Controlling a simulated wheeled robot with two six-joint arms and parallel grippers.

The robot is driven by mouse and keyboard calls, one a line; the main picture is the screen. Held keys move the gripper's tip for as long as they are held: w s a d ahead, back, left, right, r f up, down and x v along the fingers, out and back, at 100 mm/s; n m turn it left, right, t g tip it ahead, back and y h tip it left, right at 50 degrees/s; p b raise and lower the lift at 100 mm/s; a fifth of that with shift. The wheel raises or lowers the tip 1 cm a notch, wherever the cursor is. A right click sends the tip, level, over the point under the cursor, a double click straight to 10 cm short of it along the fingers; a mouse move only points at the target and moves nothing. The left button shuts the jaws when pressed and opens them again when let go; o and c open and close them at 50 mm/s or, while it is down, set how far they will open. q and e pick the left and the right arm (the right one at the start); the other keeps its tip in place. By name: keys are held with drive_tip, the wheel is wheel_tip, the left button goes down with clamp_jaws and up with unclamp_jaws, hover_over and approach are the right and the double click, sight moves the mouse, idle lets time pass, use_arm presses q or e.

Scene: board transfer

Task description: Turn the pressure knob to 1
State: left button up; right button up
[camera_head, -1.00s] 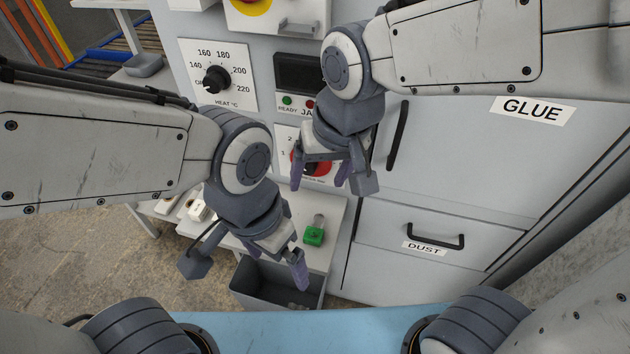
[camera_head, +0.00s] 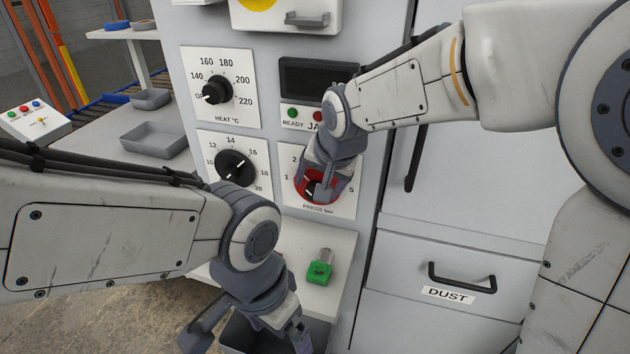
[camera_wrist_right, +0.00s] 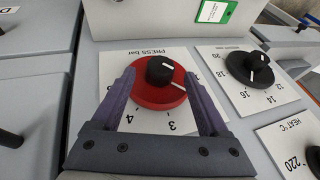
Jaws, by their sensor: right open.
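The pressure knob (camera_head: 304,187) is a black knob on a round red base on a white PRESS bar plate of the grey machine. It also shows in the right wrist view (camera_wrist_right: 161,72), where a white line on the red base points right and slightly down. The digits 3 and 4 show there, upside down; 1, 2 and 5 show in the head view. My right gripper (camera_head: 325,190) is open at the knob, one finger on each side of the red base (camera_wrist_right: 165,97). Contact cannot be told. My left gripper (camera_head: 278,336) hangs low, open and empty, fingertips partly cut off.
A HEAT knob (camera_head: 215,91) and another black knob (camera_head: 235,166) sit left of the pressure knob. A green-tagged padlock-like item (camera_head: 320,268) lies on the white shelf below. Door and drawer handles (camera_head: 462,278) stick out at right. A grey tray (camera_head: 155,140) stands at left.

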sight(309, 188)
drive_tip(key=shift+x, duration=1.4)
clamp_jaws()
drive_tip(key=shift+a+r+h+p, duration=0.1)
drive_tip(key=shift+r+h+p, duration=0.1)
drive_tip(key=shift+h+p, duration=0.4)
drive_tip(key=shift+a+g+h+p, duration=0.15)
drive_tip(key=shift+g+h+p, duration=0.25)
drive_tip(key=shift+p, duration=0.5)
drive_tip(key=h+p, duration=0.1)
drive_tip(key=n+g+h+p, duration=0.1)
drive_tip(key=h, duration=0.1)
drive_tip(key=shift+w+a+h+p, duration=0.1)
drive_tip(key=shift+a+h+p, duration=0.2)
drive_tip(key=shift+p, duration=0.1)
drive_tip(key=shift+a+f+n+g+h+p, duration=0.15)
drive_tip(key=shift+n+g+h+p, duration=0.3)
drive_tip(key=shift+h+p, duration=0.75)
drive_tip(key=shift+f, duration=0.1)
unclamp_jaws()
